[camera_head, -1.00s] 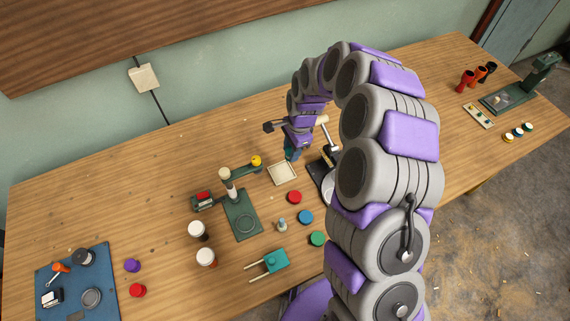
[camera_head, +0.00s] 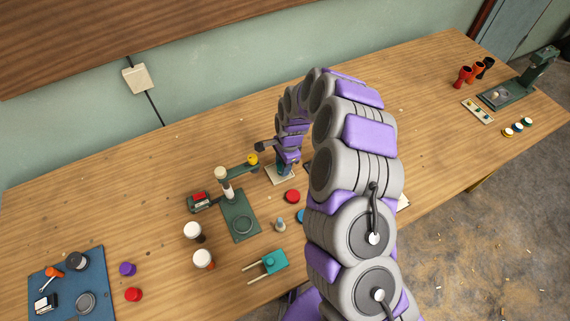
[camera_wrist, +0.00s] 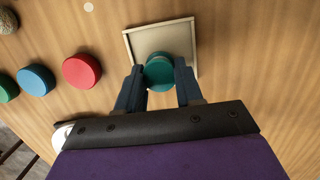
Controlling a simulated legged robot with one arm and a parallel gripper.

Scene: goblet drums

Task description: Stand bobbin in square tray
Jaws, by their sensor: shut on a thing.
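The bobbin (camera_wrist: 160,71) shows its round teal end in the wrist view. My gripper (camera_wrist: 160,84) is shut on it, with one dark finger on each side. The pale square tray (camera_wrist: 193,48) lies under and around the bobbin in the wrist view, which sits over the tray's inner area toward my gripper. In the head view my gripper (camera_head: 285,166) is over the tray (camera_head: 270,181) and hides much of it. I cannot tell whether the bobbin's lower end touches the tray floor.
A teal forked block (camera_head: 274,262) lies near the front edge.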

